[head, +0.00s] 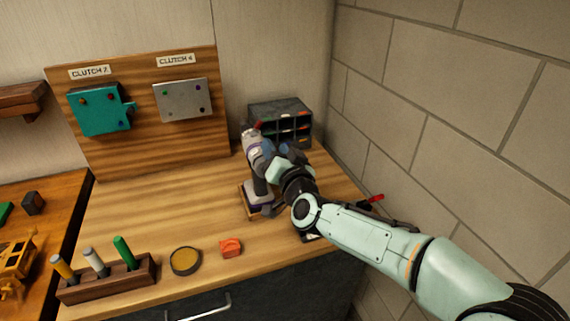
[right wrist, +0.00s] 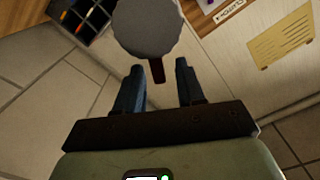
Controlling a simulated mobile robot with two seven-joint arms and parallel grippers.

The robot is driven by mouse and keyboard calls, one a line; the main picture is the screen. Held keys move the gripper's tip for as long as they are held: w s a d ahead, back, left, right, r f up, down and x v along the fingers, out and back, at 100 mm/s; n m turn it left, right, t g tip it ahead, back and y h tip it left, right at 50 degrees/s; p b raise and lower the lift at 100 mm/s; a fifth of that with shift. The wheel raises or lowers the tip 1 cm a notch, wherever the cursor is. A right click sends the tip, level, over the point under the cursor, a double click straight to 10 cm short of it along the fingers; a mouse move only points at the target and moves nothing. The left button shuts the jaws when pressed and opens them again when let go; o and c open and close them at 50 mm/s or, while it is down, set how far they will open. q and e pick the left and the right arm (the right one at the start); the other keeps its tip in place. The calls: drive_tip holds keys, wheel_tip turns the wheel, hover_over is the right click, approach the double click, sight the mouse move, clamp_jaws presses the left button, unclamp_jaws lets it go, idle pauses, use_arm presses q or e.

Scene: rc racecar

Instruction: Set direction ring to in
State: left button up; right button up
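A grey power driver (head: 257,172) stands upright on a small wooden-edged base (head: 247,203) on the bench. Its upper body is partly covered by my right gripper (head: 284,153), which is close beside it on the right. In the right wrist view the two fingers of this gripper (right wrist: 159,66) are apart. A round grey part (right wrist: 146,24), seemingly of the driver, lies just beyond the fingertips. A dark red tab (right wrist: 157,70) sticks out from it into the gap between the fingertips; I cannot tell whether they touch it. No ring marking is readable. My left gripper is out of view.
A dark parts organizer (head: 280,112) stands behind the driver, near the brick wall (head: 450,110). A wooden clutch board (head: 150,140) is at the back left. A tool block (head: 108,283), a round tin (head: 185,261) and an orange block (head: 231,248) sit along the front.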

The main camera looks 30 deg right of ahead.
use_arm(q)
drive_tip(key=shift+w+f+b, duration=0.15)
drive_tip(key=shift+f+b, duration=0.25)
drive_tip(key=shift+b, duration=0.05)
use_arm(e)
drive_tip(key=v, duration=1.2)
drive_tip(key=shift+s, duration=0.4)
drive_tip(key=shift+f, duration=0.1)
